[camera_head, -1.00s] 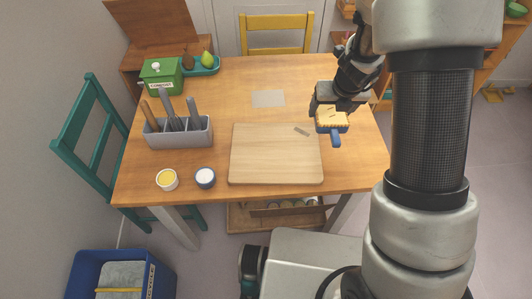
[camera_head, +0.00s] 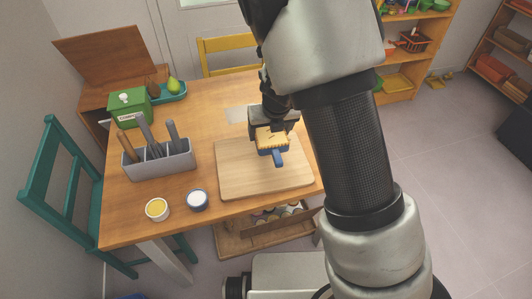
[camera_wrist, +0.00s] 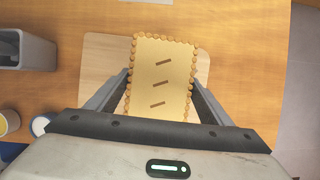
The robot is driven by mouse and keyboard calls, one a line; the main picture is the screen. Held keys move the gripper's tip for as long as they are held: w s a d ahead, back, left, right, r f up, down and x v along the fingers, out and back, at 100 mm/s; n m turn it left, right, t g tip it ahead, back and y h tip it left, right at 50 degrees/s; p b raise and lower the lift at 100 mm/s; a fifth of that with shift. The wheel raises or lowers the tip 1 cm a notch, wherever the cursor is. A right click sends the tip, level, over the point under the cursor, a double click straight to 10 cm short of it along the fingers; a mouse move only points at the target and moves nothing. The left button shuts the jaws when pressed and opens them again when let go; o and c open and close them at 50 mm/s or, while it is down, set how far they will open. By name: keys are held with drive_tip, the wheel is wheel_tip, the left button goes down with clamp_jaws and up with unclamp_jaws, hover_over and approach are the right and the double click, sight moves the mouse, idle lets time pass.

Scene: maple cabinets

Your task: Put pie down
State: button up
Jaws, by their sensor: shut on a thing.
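The pie (camera_head: 271,139) has a pale crust with a crimped edge and sits in a blue dish with a blue handle (camera_head: 278,158). In the wrist view the pie (camera_wrist: 160,78) shows three slits in its top, between the two fingers. My gripper (camera_head: 272,133) is shut on the pie dish at its sides. In the head view the pie appears over the upper right part of the wooden cutting board (camera_head: 240,183). The board (camera_wrist: 103,62) lies behind the pie in the wrist view. I cannot tell whether the dish touches the board.
A grey utensil holder (camera_head: 160,163) stands left of the board. A yellow-filled cup (camera_head: 157,209) and a white-filled cup (camera_head: 197,200) are near the table's front edge. A green tin (camera_head: 130,107) and a tray with a pear (camera_head: 173,87) stand at the back left.

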sight(269, 144)
drive_tip(key=shift+f+b, duration=1.35)
drive_tip(key=shift+f, duration=1.45)
drive_tip(key=shift+f, duration=0.15)
drive_tip(key=o, duration=1.4)
drive_tip(key=shift+o, duration=0.2)
